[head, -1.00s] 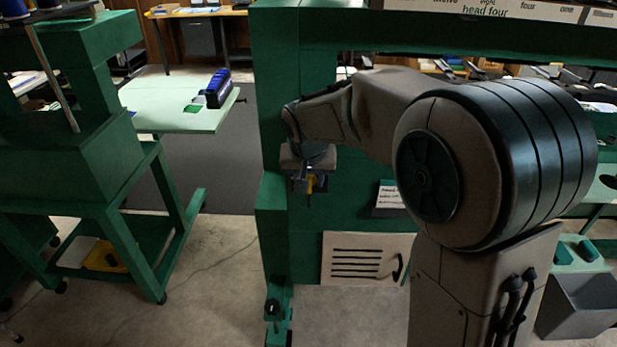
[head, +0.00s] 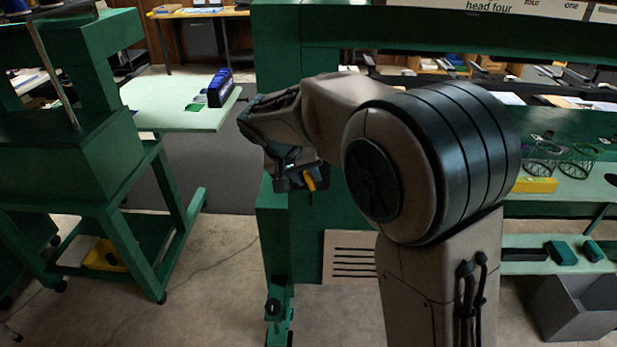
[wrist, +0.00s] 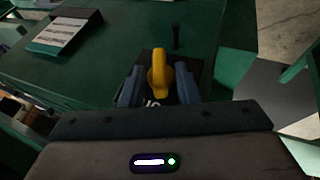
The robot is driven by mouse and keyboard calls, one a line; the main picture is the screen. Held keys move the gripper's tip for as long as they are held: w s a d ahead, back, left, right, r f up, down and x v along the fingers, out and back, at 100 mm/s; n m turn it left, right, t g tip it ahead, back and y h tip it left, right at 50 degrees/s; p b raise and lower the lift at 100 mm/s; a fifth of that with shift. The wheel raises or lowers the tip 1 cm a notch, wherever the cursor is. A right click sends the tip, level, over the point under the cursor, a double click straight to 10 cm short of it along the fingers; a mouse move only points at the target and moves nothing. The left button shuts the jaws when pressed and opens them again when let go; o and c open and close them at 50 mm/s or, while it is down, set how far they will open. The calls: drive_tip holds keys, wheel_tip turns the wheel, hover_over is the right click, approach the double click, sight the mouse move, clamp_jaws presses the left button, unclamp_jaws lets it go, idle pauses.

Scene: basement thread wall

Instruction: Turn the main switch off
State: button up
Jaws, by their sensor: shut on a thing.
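The main switch has a yellow handle (head: 316,172) on a dark plate, fixed to the left post of the green machine frame. In the wrist view the yellow handle (wrist: 158,70) stands between the two blue-grey fingers of my gripper (wrist: 159,84), which is shut on it. Part of a white marking shows on the dark plate (wrist: 183,97) behind the handle. In the head view my gripper (head: 297,180) is tilted at the switch, and the handle slants. My gripper and arm hide much of the switch.
A white printed card (wrist: 60,35) is on the green surface near the switch. A louvred panel (head: 350,257) is low on the machine. A green-framed table (head: 180,108) stands to the left, with open floor (head: 215,250) between.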

sight(307, 182)
drive_tip(key=h, duration=0.1)
drive_tip(key=a+h+b, duration=0.1)
drive_tip(key=h, duration=0.1)
drive_tip(key=shift+f+n+h, duration=0.3)
drive_tip(key=shift+f+n, duration=0.05)
drive_tip(key=shift+n, duration=0.05)
drive_tip(key=h, duration=0.2)
drive_tip(key=n+h, duration=0.1)
drive_tip(key=shift+a+f, duration=0.25)
drive_tip(key=shift+f, duration=0.05)
drive_tip(key=shift+a+f+n+t+h+b, duration=0.1)
drive_tip(key=shift+f+n+t+h+b, duration=0.15)
drive_tip(key=shift+h, duration=0.75)
drive_tip(key=shift+f+n+t+h+b, duration=0.15)
drive_tip(key=shift+n+t+h, duration=0.2)
drive_tip(key=shift+h, duration=0.65)
drive_tip(key=shift+a+f+n+t+h+b, duration=0.1)
drive_tip(key=shift+f+n+t+h+b, duration=0.15)
drive_tip(key=shift+h, duration=0.75)
drive_tip(key=shift+d, duration=0.1)
drive_tip(key=o, duration=0.6)
drive_tip(key=v, duration=1.4)
drive_tip(key=shift+f+b, duration=0.15)
drive_tip(key=shift+b, duration=0.15)
